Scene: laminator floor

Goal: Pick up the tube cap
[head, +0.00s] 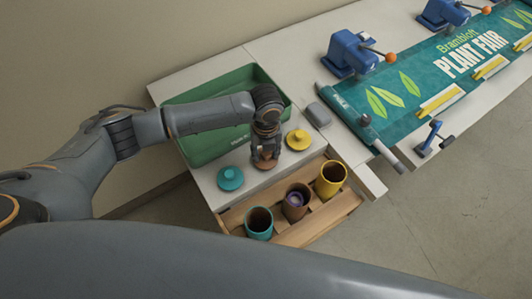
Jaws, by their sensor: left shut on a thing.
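My left gripper (266,158) points down over the white tabletop and is shut on a brown tube cap (264,165), partly hidden by the fingers. I cannot tell whether the cap touches the table. A teal cap (231,178) lies to the left of it and a yellow cap (298,139) to the right. In front, a wooden rack (292,235) holds three open tubes: a teal tube (259,224), a brown tube (295,205) with something purple inside, and a yellow tube (330,180). My right gripper is not in view.
A green bin (196,150) stands behind and left, partly under my left arm. A grey block (318,114) lies to the right. Beyond it, a green plant fair banner (425,85) lies across the table with blue clamps (352,55) at its far edge. The floor at right is clear.

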